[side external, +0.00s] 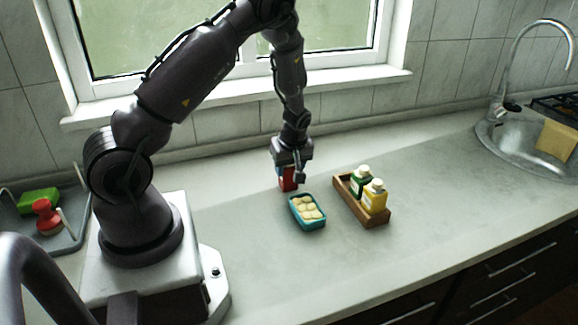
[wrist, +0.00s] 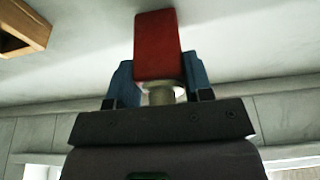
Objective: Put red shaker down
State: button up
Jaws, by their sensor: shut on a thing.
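The red shaker (side external: 288,184) is held in my gripper (side external: 287,172), just left of and behind the teal dish in the side view. In the wrist view the red shaker (wrist: 156,45) stands out between the two blue fingers of my gripper (wrist: 160,84), with a pale neck or cap toward the palm. My gripper is shut on it. The shaker is at or close above the counter; I cannot tell whether its base touches.
A teal dish (side external: 296,217) with several pale pieces stands close by on the counter (side external: 250,250). A wooden tray (side external: 375,219) holds a green bottle (side external: 360,183) and a yellow bottle (side external: 375,198). A sink (side external: 510,147) is far right. The counter's front is clear.

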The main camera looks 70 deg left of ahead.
jog(key=shift+f, duration=0.15)
jog(key=o, duration=0.8)
jog(key=shift+o, duration=0.2)
